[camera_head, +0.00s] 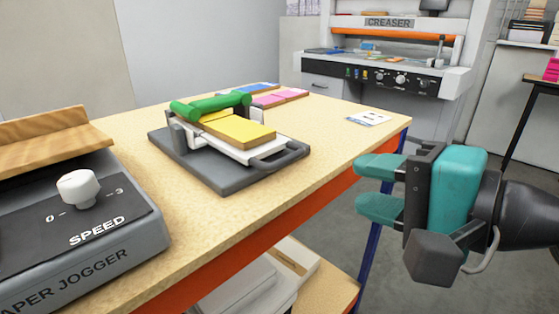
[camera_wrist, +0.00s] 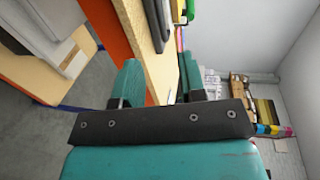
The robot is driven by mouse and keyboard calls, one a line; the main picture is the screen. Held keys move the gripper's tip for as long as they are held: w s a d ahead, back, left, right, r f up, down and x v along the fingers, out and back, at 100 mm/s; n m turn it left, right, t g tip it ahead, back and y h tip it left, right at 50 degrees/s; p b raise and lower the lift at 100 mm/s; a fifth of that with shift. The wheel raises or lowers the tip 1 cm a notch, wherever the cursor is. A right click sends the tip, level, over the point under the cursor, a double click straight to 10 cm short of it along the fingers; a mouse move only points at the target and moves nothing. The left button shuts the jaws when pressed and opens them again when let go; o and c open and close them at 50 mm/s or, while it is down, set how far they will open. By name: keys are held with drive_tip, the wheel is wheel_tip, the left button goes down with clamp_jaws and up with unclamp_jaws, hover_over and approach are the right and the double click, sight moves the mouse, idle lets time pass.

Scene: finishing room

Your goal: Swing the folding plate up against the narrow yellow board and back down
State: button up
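On the bench a grey-based device (camera_head: 188,171) carries a pale folding plate (camera_head: 238,152) with a dark loop handle (camera_head: 283,157) at its near right end. The plate lies down, nearly flat. A yellow pad (camera_head: 243,131) lies on it; a narrower yellow strip (camera_head: 214,115) shows behind, partly hidden by a green bar (camera_head: 210,104). I cannot tell exactly where strip and pad meet. My teal gripper (camera_head: 370,185) is open and empty, right of the handle and clear of it, beyond the bench edge. Its separated fingers also show in the wrist view (camera_wrist: 160,82).
A paper jogger (camera_head: 75,235) with a white knob stands at the bench's left front. Pink and blue pads (camera_head: 280,97) lie behind the device; a small card (camera_head: 367,118) lies at the right corner. The orange bench edge (camera_head: 280,211) runs between gripper and device. A creaser (camera_head: 390,72) stands behind.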

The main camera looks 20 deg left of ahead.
sight(281, 166)
drive_tip(key=p+x, duration=1.2)
drive_tip(key=x, duration=0.2)
drive_tip(key=shift+w+a, duration=0.1)
drive_tip(key=shift+w+a+f, duration=0.1)
drive_tip(key=shift+w+a, duration=0.05)
drive_tip(key=shift+a, duration=0.15)
clamp_jaws()
